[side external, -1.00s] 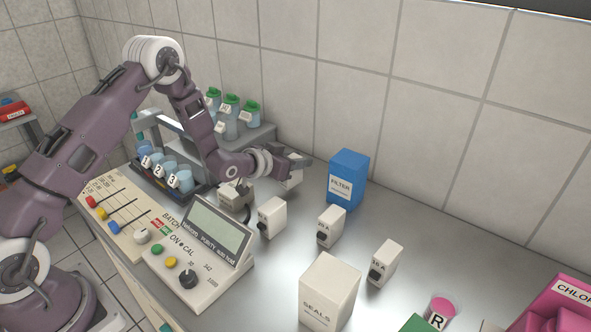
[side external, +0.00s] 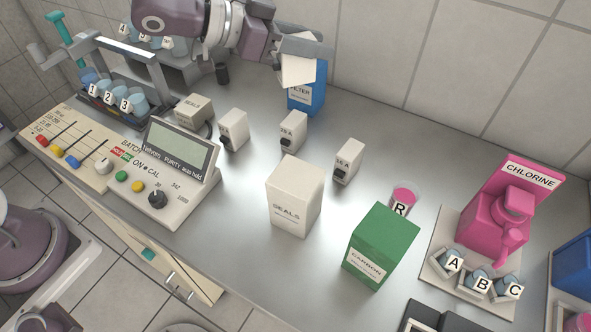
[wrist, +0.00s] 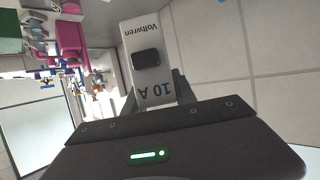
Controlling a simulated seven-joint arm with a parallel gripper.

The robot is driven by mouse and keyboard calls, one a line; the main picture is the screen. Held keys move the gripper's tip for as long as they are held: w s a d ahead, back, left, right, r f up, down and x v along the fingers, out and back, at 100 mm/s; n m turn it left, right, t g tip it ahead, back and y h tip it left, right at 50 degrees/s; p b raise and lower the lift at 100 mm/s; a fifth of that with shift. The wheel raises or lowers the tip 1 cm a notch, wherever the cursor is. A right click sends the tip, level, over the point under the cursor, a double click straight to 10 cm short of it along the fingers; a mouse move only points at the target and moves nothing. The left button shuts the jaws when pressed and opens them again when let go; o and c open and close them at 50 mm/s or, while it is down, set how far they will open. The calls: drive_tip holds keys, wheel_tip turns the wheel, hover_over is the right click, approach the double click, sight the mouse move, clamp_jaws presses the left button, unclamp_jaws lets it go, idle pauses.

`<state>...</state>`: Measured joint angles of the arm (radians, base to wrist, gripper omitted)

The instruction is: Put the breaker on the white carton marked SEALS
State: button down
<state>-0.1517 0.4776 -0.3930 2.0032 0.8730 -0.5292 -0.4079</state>
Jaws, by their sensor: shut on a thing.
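My gripper (side external: 305,48) is shut on a white breaker (side external: 298,71) and holds it up in the air, in front of the blue FILTER box in the side view. In the wrist view the held breaker (wrist: 150,60) reads "Voltwren" and "10 A", upside down, with a black switch. The white carton marked SEALS (side external: 294,197) stands upright on the bench, nearer the camera and below my gripper in the picture. Its visible top is bare. The gripper and breaker are well apart from it.
Three other white breakers (side external: 233,130), (side external: 293,132), (side external: 348,161) stand behind the carton. A green CARBON box (side external: 381,246) and a pink cup R (side external: 404,198) are to its right. The meter (side external: 172,170) is left, the blue FILTER box (side external: 306,97) behind.

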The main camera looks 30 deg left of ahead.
drive_tip(key=s+d+r+m+g+h, duration=0.2)
drive_tip(key=s+d, duration=0.2)
drive_tip(key=s, duration=0.3)
drive_tip(key=s+d+r+m+g+h, duration=0.1)
drive_tip(key=s+d+m+g, duration=0.15)
drive_tip(key=s+d, duration=0.3)
hover_over(317, 178)
drive_tip(key=shift+m+g, duration=0.25)
drive_tip(key=shift+g, duration=0.1)
wheel_tip(317, 178, down, 10)
drive_tip(key=shift+r, duration=0.15)
drive_tip(key=shift+h, duration=0.3)
drive_tip(key=c, duration=1)
unclamp_jaws()
drive_tip(key=shift+f, duration=0.2)
